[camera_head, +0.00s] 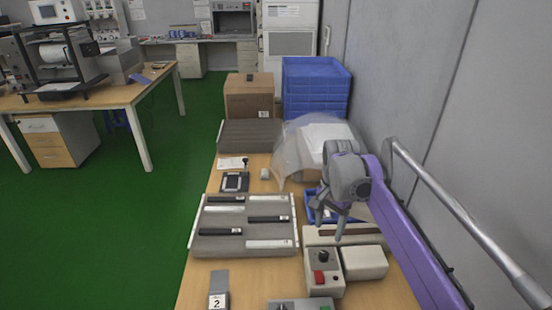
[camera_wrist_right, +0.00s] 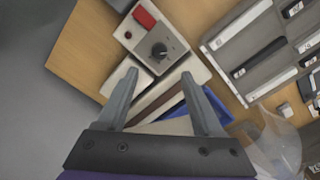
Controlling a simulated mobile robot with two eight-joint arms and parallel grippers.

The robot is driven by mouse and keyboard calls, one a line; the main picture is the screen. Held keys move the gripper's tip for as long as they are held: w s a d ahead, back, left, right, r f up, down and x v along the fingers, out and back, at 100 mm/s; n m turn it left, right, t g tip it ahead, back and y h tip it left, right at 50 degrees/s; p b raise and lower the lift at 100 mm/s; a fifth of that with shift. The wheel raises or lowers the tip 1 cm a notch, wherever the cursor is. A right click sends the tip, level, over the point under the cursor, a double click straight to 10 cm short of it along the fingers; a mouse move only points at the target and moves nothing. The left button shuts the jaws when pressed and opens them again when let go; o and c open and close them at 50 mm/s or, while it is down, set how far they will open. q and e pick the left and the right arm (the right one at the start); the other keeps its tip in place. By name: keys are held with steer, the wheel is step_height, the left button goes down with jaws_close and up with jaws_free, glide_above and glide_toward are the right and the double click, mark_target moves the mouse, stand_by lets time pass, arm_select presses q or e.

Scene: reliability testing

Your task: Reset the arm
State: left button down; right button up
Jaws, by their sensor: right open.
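My right arm (camera_head: 415,240) is purple and comes in from the lower right in the head view. Its grey right gripper (camera_head: 327,222) hangs fingers-down above the right part of the table, over a blue tray and a pale box. In the right wrist view the two fingers of this gripper (camera_wrist_right: 165,90) stand wide apart with nothing held between them. Past the fingertips lies a control box (camera_wrist_right: 148,35) with a red button and a black knob; it also shows in the head view (camera_head: 324,284). My left gripper is not in view.
A grey rack (camera_head: 244,236) with black and white bars lies left of the gripper on the wooden table. A clear plastic cover (camera_head: 296,140), stacked blue crates (camera_head: 316,88) and a brown box (camera_head: 249,97) stand behind. A grey wall and metal rail (camera_head: 460,220) bound the right.

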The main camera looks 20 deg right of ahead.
steer(key=s+a+f+n+t+p, duration=0.2)
steer(key=s+a+n, duration=0.3)
steer(key=s, duration=0.5)
steer(key=s+a+f+n+t+p, duration=0.2)
steer(key=s+a+f+n, duration=0.3)
steer(key=s, duration=0.6)
steer(key=n+t, duration=0.1)
steer(key=n, duration=0.1)
steer(key=shift+s+a+n, duration=0.15)
steer(key=shift+a+n, duration=0.1)
steer(key=shift+n, duration=0.15)
